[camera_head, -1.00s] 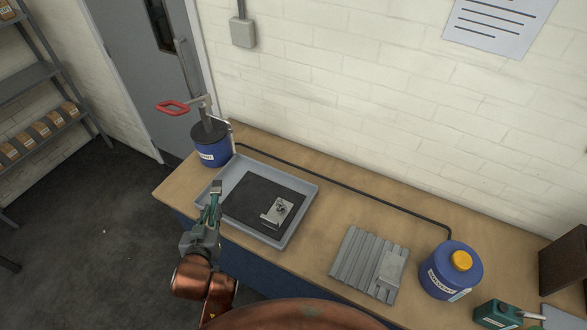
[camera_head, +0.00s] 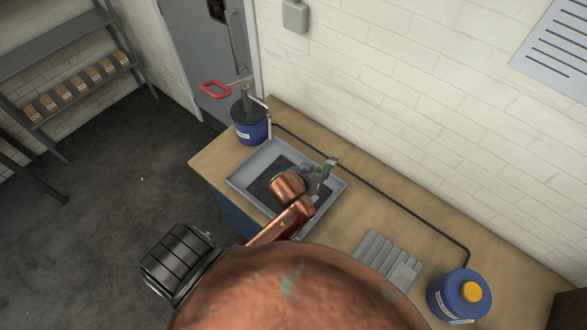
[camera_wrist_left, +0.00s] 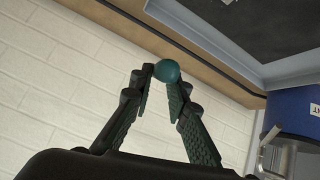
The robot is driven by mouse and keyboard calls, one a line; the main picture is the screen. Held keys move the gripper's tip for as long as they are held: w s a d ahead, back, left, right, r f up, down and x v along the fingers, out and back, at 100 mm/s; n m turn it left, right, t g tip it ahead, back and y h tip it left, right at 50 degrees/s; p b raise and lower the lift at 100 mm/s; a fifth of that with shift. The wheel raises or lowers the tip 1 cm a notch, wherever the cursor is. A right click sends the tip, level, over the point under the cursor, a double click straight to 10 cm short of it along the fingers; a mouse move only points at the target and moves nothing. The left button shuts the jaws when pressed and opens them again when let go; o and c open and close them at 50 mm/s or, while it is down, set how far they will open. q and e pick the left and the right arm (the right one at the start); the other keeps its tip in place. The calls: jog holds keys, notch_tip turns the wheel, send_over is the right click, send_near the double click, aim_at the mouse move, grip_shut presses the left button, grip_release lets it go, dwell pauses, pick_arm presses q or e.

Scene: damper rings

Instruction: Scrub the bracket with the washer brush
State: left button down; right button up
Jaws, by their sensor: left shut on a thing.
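My left gripper (camera_head: 328,168) is over the back right part of the grey tray (camera_head: 240,183). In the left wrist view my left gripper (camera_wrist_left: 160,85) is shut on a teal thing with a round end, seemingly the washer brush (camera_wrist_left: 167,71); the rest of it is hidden. The bracket (camera_head: 315,198) is mostly hidden behind my left arm, with a pale bit showing over the dark mat (camera_head: 263,188) in the tray. I cannot tell whether the brush touches the bracket. My right gripper is out of view.
A black hose (camera_head: 400,205) runs along the back of the bench. A ribbed grey pad (camera_head: 385,258) and a blue yellow-capped container (camera_head: 458,298) are to the right.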

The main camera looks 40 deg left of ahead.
pick_arm(q)
jog(key=s+a+r+n+g+h+p, duration=0.2)
jog(key=s+g+p, duration=0.1)
jog(key=s+p, duration=0.3)
jog(key=s+a+r+n+g+h+p, duration=0.1)
jog(key=s+a+r+n+g+p, duration=0.25)
jog(key=p, duration=0.45)
jog(key=shift+m, duration=0.35)
jog(key=shift+s+d+f+b, duration=0.1)
jog(key=shift+s+d+f, duration=0.05)
jog(key=shift+f, duration=0.7)
jog(key=shift+s+d+f+b, duration=0.1)
jog(key=shift+d+f, duration=0.1)
jog(key=shift+f, duration=0.7)
jog(key=shift+s+d+f+b, duration=0.1)
jog(key=shift+s+d+f, duration=0.05)
jog(key=shift+f, duration=0.7)
